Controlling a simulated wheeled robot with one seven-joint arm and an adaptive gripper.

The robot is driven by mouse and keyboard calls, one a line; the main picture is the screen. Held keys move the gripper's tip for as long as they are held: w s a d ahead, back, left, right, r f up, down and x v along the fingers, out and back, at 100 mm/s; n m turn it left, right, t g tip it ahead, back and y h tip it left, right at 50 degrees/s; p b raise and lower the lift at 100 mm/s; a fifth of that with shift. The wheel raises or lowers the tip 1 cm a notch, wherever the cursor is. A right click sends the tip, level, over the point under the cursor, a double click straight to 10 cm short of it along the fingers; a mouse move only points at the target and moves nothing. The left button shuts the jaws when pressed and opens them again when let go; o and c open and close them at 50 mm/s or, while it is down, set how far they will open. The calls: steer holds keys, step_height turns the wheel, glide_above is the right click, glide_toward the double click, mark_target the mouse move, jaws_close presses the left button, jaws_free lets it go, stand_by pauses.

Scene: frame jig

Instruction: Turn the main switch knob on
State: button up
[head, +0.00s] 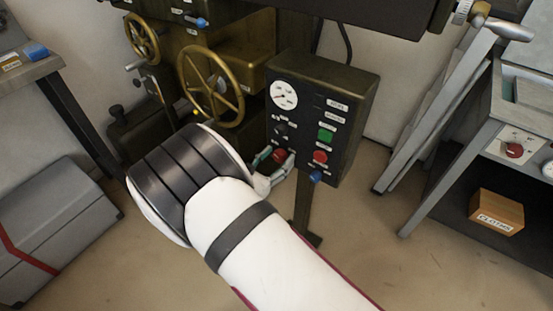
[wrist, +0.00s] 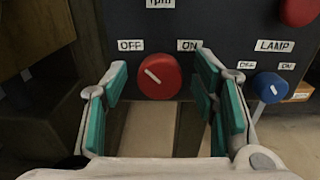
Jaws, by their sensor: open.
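A round red knob (wrist: 160,76) is on the lower part of a dark control panel (head: 298,119). Its white pointer line slants to the upper left, toward the OFF label (wrist: 131,45); the ON label (wrist: 189,45) is at its upper right. No label naming it as the main switch is readable. My gripper (wrist: 162,88) is open, its teal-padded fingers to the left and right of the red knob, with gaps visible on both sides. In the head view the red knob (head: 279,155) shows between the fingertips, partly covered.
A blue LAMP knob (wrist: 270,87) sits close to the right finger, below a red button (head: 320,156). A green button (head: 325,135), a gauge (head: 284,95) and a black knob (head: 281,130) are above. A brass handwheel (head: 211,86) is left of the panel. Another red knob (head: 514,150) is on the right bench.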

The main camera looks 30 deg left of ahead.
steer(key=c, duration=1.1)
steer(key=shift+c, duration=0.2)
steer(key=shift+m, duration=0.3)
steer(key=m+b, duration=0.2)
steer(key=m, duration=0.2)
steer(key=shift+d+f+m, duration=0.1)
steer(key=shift+m, duration=0.2)
steer(key=m+b, duration=0.2)
steer(key=m, duration=0.2)
steer(key=shift+d+f+m+b, duration=0.1)
steer(key=shift+m+b, duration=0.2)
steer(key=shift+b, duration=0.1)
steer(key=m+b, duration=0.4)
steer(key=m, duration=0.1)
steer(key=shift+f, duration=0.15)
steer(key=shift+m+b, duration=1.35)
steer(key=shift+m, duration=0.25)
steer(key=shift+s, duration=0.1)
